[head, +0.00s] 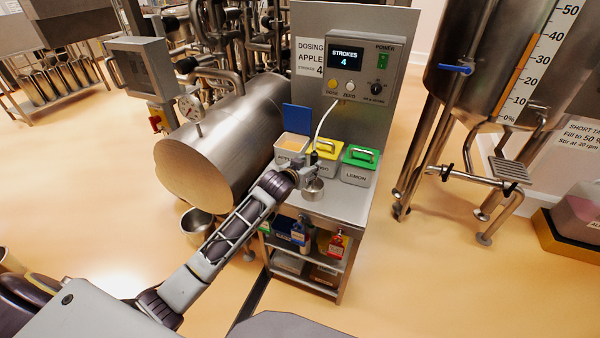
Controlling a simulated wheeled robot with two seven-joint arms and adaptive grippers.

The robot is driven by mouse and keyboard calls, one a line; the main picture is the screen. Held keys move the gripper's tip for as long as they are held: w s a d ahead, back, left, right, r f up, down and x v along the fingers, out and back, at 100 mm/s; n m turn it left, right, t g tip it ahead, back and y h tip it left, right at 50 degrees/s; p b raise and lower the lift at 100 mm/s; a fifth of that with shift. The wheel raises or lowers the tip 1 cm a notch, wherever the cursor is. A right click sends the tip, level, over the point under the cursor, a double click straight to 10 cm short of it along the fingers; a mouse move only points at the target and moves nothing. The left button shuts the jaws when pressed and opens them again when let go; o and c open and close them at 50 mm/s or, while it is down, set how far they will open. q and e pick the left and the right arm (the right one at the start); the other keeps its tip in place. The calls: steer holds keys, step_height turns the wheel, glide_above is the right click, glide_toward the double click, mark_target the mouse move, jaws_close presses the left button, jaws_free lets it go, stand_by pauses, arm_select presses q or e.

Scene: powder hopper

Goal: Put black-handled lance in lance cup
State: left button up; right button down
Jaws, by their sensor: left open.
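A small metal cup (314,189), which looks like the lance cup, stands on the steel bench top by my left gripper. My left gripper (309,171) is open, just above and beside this cup, and partly covers the area behind it. A thin white hose (321,122) curves down from the dosing panel to behind the gripper. The black-handled lance cannot be told apart from the dark gripper parts there. My right gripper is not in view.
The open apple bin (292,146) with a raised blue lid (297,118) stands behind the gripper. A yellow-lidded bin (326,150) and a green-lidded lemon bin (359,166) stand to its right. The dosing panel (361,75) reads STROKES 4. The bench front right (345,205) is clear.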

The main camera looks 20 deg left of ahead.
arm_select(q)
steer(key=shift+v, duration=0.9)
steer(key=v, duration=0.5)
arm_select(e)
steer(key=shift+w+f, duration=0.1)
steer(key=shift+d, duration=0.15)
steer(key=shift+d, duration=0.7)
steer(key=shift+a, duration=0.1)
